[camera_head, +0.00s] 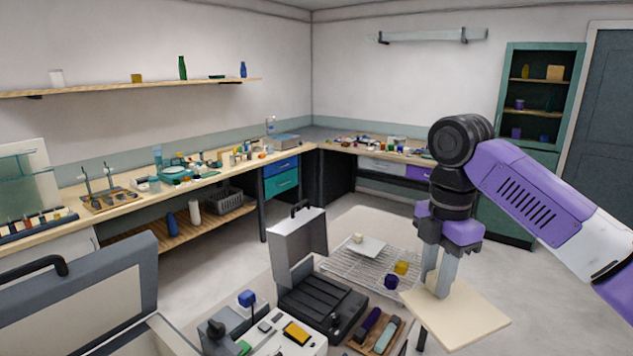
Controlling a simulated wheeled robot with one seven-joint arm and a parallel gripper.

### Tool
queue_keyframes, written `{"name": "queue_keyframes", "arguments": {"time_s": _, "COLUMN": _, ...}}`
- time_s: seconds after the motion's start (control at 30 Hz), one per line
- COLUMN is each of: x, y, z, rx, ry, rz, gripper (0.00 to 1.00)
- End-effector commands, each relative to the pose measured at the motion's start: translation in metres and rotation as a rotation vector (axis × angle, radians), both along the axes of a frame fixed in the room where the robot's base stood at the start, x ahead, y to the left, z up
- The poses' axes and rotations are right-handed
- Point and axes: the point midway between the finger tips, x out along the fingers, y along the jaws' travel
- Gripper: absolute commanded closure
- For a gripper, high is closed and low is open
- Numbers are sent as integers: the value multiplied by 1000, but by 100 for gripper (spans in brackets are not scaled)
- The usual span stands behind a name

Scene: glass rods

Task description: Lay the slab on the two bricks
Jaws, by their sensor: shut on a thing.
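My gripper (439,287) points straight down at the right of the view, with its fingers shut on the slab. The slab (465,318) is a flat, pale cream square board, held roughly level in front of the bench. Whether it touches anything beneath is hidden. I cannot make out the two bricks for certain; the slab may cover them. A yellow block (401,268) and a dark purple piece (391,282) are on the wire rack, left of the slab.
The wire rack (345,262) also bears a white plate (366,246) with a small cream block. An open dark case (318,303) and a tray of tools (362,345) lie left of the slab. A grey open lid (100,290) stands at the front left.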

Motion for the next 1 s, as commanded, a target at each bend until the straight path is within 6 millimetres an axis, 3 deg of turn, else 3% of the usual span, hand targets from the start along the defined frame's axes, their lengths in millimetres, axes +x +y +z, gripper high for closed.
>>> {"name": "queue_keyframes", "arguments": {"time_s": 0.27, "x": 7, "y": -11, "z": -70, "rx": 3, "ry": 7, "rz": -571, "gripper": 100}}
{"name": "queue_keyframes", "arguments": {"time_s": 0.47, "x": -3, "y": -19, "z": -139, "rx": 3, "ry": 8, "rz": -990, "gripper": 100}}
{"name": "queue_keyframes", "arguments": {"time_s": 0.8, "x": -55, "y": -26, "z": -268, "rx": 2, "ry": 10, "rz": -1601, "gripper": 100}}
{"name": "queue_keyframes", "arguments": {"time_s": 1.0, "x": -89, "y": -23, "z": -321, "rx": 2, "ry": 9, "rz": -1788, "gripper": 100}}
